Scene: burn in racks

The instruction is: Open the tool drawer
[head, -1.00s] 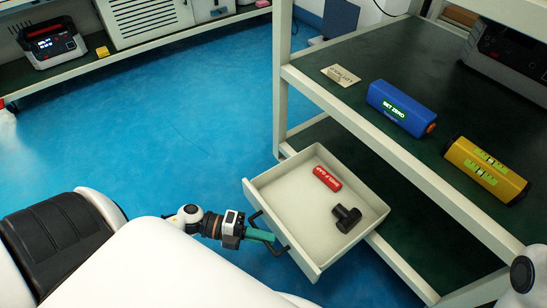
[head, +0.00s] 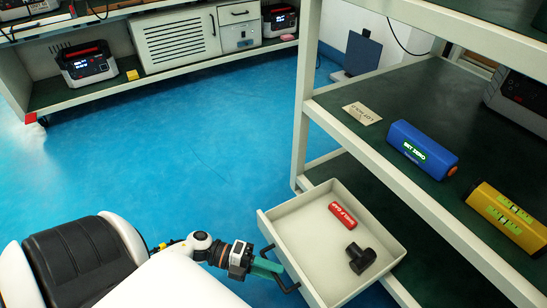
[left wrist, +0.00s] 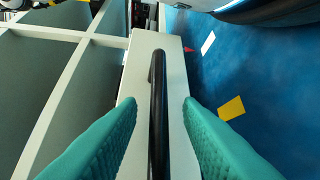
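The tool drawer (head: 290,212) is a pale open-topped box, pulled out from under the shelf of the rack on the right. Inside lie a red cylinder (head: 343,215) with white lettering and a black tool-like part (head: 361,258). Its black bar handle (head: 290,286) is on the front face; it also shows in the left wrist view (left wrist: 157,110). My left gripper (head: 266,268) is at the handle. In the left wrist view its green fingers (left wrist: 160,125) stand on either side of the bar with visible gaps. My right gripper is out of view.
Above the drawer, the rack shelf (head: 400,185) bears a blue block (head: 423,150), a yellow block (head: 503,218) and a card (head: 362,113). A low bench with devices (head: 87,62) stands across the back. The blue floor (head: 200,140) between is clear.

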